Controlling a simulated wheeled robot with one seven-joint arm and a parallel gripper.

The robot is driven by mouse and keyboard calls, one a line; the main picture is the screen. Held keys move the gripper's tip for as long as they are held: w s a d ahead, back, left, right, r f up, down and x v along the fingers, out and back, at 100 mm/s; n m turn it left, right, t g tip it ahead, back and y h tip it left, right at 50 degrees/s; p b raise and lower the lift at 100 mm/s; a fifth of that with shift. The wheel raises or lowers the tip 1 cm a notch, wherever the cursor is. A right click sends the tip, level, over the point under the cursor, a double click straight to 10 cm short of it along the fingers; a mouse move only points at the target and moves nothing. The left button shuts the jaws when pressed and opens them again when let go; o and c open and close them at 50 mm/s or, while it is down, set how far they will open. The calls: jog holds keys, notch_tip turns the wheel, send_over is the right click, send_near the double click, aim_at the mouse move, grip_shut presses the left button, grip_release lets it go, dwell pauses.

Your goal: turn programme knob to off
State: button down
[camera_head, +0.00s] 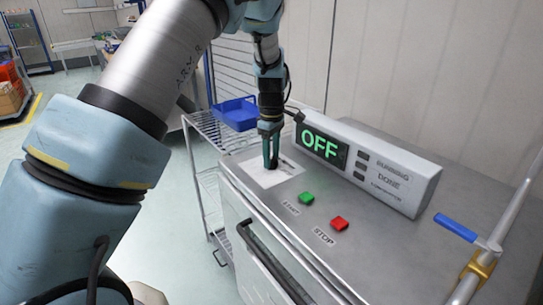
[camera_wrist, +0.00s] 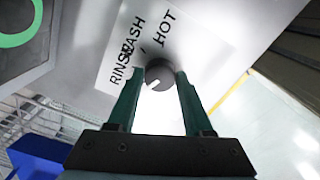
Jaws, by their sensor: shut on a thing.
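The programme knob (camera_wrist: 159,74) is a small dark round knob with a white pointer mark, seen in the wrist view on a white label plate printed RINSE, WASH and HOT. Its white mark points to the lower left in that view, away from those words. My gripper (camera_wrist: 160,82) points down at the plate with its green fingers on both sides of the knob, shut on it. In the head view my gripper (camera_head: 270,163) stands over the white plate (camera_head: 252,176) and mostly hides the knob. The display (camera_head: 323,146) reads OFF in green.
A green START button (camera_head: 306,198) and a red STOP button (camera_head: 340,223) sit right of the plate. The grey indicator box (camera_head: 405,184) stands behind them. A blue tray (camera_head: 236,113) lies on a wire rack at the left. A blue-ended lever (camera_head: 457,228) is at the right.

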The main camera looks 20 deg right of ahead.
jog(key=shift+c, duration=1.5)
grip_release()
jog(key=shift+r, duration=0.1)
notch_tip(320, 180, up, 11)
jog(key=b, duration=0.2)
jog(key=shift+b, duration=0.4)
jog(key=shift+f, duration=0.2)
